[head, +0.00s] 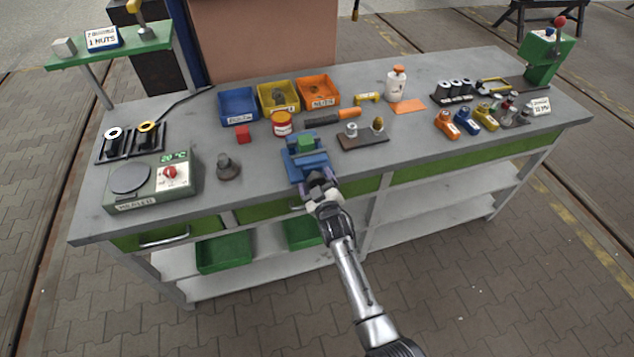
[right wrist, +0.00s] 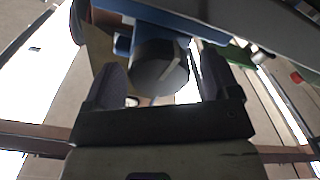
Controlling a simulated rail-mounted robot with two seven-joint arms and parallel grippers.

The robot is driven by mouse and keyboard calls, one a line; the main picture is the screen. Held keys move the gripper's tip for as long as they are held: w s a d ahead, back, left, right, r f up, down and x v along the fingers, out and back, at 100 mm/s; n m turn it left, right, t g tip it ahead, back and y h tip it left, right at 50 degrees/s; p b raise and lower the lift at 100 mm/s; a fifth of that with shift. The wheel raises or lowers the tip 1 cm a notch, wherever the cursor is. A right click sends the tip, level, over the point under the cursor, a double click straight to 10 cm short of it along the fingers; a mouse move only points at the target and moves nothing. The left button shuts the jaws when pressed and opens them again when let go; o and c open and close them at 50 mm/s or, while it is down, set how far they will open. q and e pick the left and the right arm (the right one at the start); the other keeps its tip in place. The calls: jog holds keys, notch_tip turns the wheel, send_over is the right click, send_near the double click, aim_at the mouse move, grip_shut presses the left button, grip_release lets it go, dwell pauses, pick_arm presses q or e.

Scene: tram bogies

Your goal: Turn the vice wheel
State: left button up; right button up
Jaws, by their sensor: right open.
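The blue vice (head: 296,162) stands at the front edge of the grey bench, with a green block (head: 306,144) in its jaws. My right gripper (head: 318,188) is at the front of the vice, and it hides most of the wheel in the head view. In the right wrist view a round grey part (right wrist: 160,68), which looks like the vice wheel or its hub, lies between the two open fingers (right wrist: 163,80). I cannot tell whether the fingers touch it. My left gripper is not in view.
Blue (head: 238,104), yellow (head: 279,97) and orange bins (head: 318,92) stand behind. Bare bench lies right of the small board.

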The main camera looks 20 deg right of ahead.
jog(key=shift+s, duration=0.3)
jog(key=s+p, duration=0.2)
jog(key=s, duration=1.1)
jog(key=shift+a, duration=0.4)
jog(key=shift+s, duration=0.1)
